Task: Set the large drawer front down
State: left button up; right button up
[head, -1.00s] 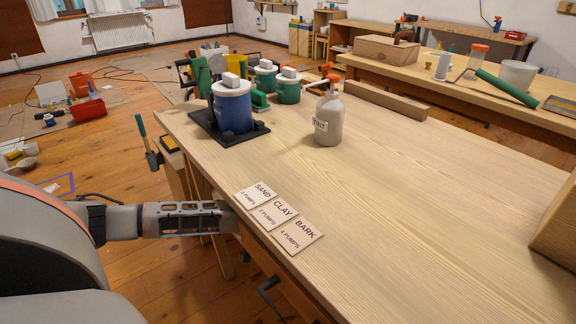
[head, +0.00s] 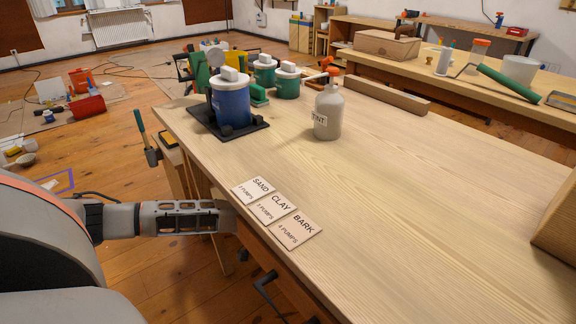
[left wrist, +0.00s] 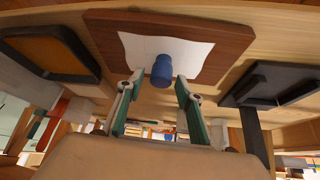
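A brown wooden panel (left wrist: 225,45) with a white sheet and a blue round knob (left wrist: 161,70) is in the left wrist view. It may be the large drawer front, but I cannot tell for sure. My left gripper (left wrist: 158,86) has its two green-sided fingers apart, one on each side of the knob, with gaps visible. In the head view my left arm reaches to the near left edge of the workbench, and its gripper is hidden there. My right gripper is not in view.
The workbench (head: 400,200) carries SAND, CLAY and BARK cards (head: 276,207), a bottle (head: 328,112), a blue container (head: 231,103) on a black base, and green containers. A cardboard-coloured box (head: 557,222) stands at the right edge. The bench middle is clear. In the left wrist view, dark trays (left wrist: 275,85) flank the panel.

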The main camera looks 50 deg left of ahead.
pick_arm(q)
jog(key=shift+r, duration=0.3)
jog(key=shift+a+r+p, duration=0.1)
jog(key=shift+r+p, duration=0.4)
jog(key=s, duration=0.2)
jog(key=s+a+p, duration=0.1)
jog(key=s+a, duration=0.1)
jog(key=s, duration=0.1)
jog(key=shift+s, duration=0.3)
jog(key=s+a+p, duration=0.2)
jog(key=s, duration=0.4)
jog(key=shift+s+f, duration=0.15)
jog(key=shift+f, duration=0.1)
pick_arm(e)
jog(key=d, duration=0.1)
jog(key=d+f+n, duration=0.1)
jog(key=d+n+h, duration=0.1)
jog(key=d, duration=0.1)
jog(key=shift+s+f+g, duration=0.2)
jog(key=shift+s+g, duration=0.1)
pick_arm(q)
jog(key=shift+a, duration=0.1)
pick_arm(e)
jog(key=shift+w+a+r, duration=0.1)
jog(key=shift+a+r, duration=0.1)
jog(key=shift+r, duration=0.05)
